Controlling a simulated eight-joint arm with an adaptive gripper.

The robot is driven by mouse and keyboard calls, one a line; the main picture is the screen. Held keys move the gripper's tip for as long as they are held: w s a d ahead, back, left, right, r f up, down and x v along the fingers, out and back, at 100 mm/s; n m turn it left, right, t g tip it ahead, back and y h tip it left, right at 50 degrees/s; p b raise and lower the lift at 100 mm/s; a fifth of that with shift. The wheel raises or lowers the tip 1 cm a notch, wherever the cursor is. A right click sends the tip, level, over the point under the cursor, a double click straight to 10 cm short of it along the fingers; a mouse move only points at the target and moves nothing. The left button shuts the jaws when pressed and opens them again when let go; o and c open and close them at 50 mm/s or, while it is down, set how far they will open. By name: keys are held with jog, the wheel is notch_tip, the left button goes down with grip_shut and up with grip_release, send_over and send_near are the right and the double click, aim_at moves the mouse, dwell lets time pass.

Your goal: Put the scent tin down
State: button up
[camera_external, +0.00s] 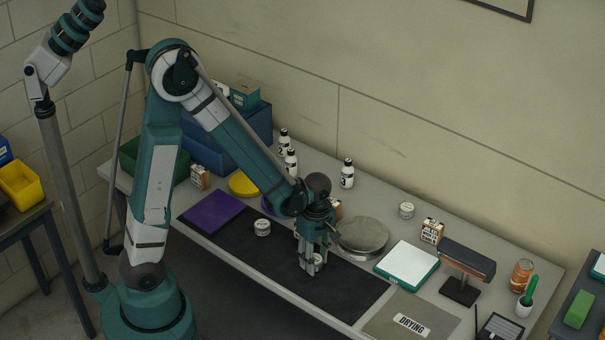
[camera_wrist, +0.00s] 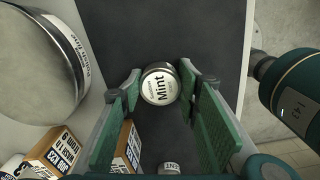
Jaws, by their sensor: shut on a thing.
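My gripper (camera_external: 312,266) points down over the black mat (camera_external: 350,285) at the front of the bench. It is shut on a small round white tin (camera_external: 319,260), held between the fingertips. I cannot tell whether the tin's base touches the mat. A second small white tin (camera_external: 262,227) stands on the mat to the left, and a third (camera_external: 406,210) stands farther back on the right.
A large round grey tin (camera_external: 363,237) stands close right of my gripper. A purple cloth (camera_external: 213,212) lies at the mat's left end. The black mat right of my gripper is bare.

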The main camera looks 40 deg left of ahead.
aim_at(315, 259)
jog(key=shift+f, duration=0.2)
jog(key=o, duration=0.9)
jog(key=shift+r, duration=0.3)
jog(key=shift+r+p, duration=0.6)
jog(key=shift+r, duration=5.3)
jog(key=shift+a+r, duration=0.1)
jog(key=shift+s+a+r+m+t, duration=1.3)
jog(key=shift+a+r+m, duration=1.3)
jog(key=shift+a, duration=1.15)
jog(key=shift+s+a+r+m+t, duration=1.3)
jog(key=shift+a+r+m, duration=1.25)
jog(key=shift+a, duration=1.25)
jog(key=shift+s+a+r+m+t, duration=1)
jog(key=shift+s+a+r+m, duration=0.55)
jog(key=shift+a+r+m, duration=1.6)
